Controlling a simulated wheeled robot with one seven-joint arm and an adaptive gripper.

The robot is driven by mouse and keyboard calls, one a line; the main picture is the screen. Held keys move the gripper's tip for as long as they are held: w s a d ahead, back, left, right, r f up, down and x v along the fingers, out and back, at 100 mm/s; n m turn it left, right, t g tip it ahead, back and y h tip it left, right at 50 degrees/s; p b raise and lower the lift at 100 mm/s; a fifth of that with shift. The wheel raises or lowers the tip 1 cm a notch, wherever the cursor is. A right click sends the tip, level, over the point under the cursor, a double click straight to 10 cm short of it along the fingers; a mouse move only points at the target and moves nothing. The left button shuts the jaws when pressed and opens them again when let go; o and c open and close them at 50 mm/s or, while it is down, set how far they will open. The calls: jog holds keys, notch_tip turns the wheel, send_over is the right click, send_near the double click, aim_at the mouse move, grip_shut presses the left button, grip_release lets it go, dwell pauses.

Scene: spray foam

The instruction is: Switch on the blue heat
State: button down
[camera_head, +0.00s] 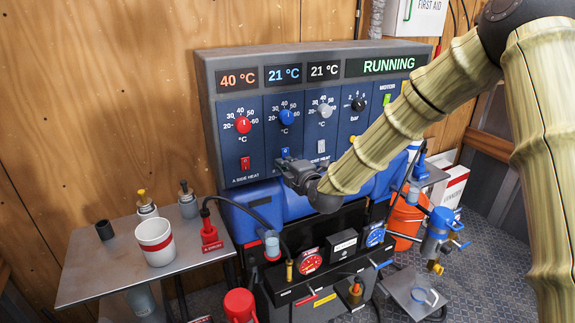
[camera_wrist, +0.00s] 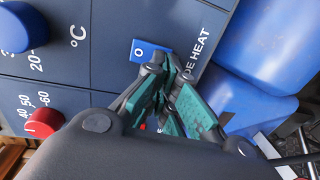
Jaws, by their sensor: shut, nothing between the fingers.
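The blue heat switch (camera_head: 285,152) is a small blue rocker on the control panel, below the blue knob (camera_head: 287,117). In the wrist view the switch (camera_wrist: 139,49) shows an "O" mark, and its other end is hidden behind my fingers. My gripper (camera_head: 284,163) is shut and empty, with its fingertips at the lower part of the switch. In the wrist view the gripper (camera_wrist: 165,64) overlaps the switch; I cannot tell whether it touches. The blue display (camera_head: 284,75) reads 21 °C.
A red switch (camera_head: 245,163) sits left of my gripper and a white switch (camera_head: 321,147) to the right. The panel display (camera_head: 389,66) reads RUNNING. A metal table (camera_head: 110,270) with a white cup (camera_head: 155,250) stands left.

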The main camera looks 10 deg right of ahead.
dwell(0.3)
jog(key=shift+w+f+t+b, duration=0.1)
jog(key=shift+w+t+b, duration=0.2)
jog(key=shift+b, duration=0.8)
jog(key=shift+s, duration=0.1)
jog(key=f+b+v, duration=0.3)
jog(key=v, duration=1)
jog(key=shift+s, duration=0.35)
jog(key=shift+d+r, duration=0.1)
